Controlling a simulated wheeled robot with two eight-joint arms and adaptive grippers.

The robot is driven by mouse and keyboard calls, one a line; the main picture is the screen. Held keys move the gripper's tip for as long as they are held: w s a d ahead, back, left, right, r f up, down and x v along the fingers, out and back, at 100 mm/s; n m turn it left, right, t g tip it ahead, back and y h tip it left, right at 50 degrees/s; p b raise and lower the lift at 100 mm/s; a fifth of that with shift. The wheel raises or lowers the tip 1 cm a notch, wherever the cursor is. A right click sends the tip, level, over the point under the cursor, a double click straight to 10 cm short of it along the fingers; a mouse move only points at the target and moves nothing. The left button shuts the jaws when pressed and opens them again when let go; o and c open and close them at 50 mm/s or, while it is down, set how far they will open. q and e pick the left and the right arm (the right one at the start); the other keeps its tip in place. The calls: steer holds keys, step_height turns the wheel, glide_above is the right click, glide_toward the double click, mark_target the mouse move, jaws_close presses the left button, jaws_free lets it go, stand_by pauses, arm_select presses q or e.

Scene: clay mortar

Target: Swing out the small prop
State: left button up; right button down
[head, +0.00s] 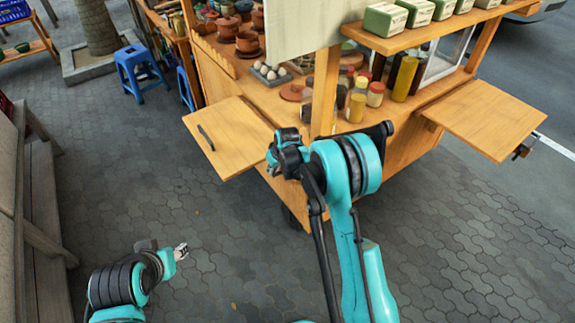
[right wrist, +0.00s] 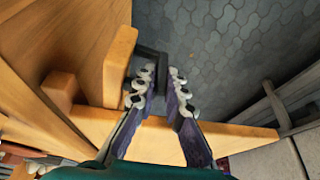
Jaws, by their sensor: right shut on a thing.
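The wooden cart (head: 405,150) has a hinged side flap (head: 232,138) standing out level on its left, with a dark handle (head: 204,137) on top. In the head view my right arm reaches to the cart beside this flap, and its fingers are hidden there. In the right wrist view my right gripper (right wrist: 160,76) is shut on a dark bracket-like handle (right wrist: 150,58) by a short wooden piece (right wrist: 118,66), which looks like the small prop. A wooden bar (right wrist: 245,137) runs behind the fingers. My left gripper (head: 181,250) hangs over the paving, apart from everything; its opening is unclear.
The cart top holds jars (head: 375,94), clay pots (head: 247,42) and a tray of eggs (head: 268,74). A second flap (head: 492,119) stands out at the right. Blue stools (head: 137,70) stand at the back left, a wooden bench (head: 45,230) at the left. The paving between is clear.

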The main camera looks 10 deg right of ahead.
arm_select(q)
steer(key=shift+a+f, duration=0.1)
steer(key=shift+a, duration=0.2)
arm_select(e)
steer(key=a, duration=0.4)
steer(key=shift+a, duration=0.35)
steer(key=c, duration=1.9)
jaws_free()
steer(key=shift+d, duration=0.1)
steer(key=v, duration=1.2)
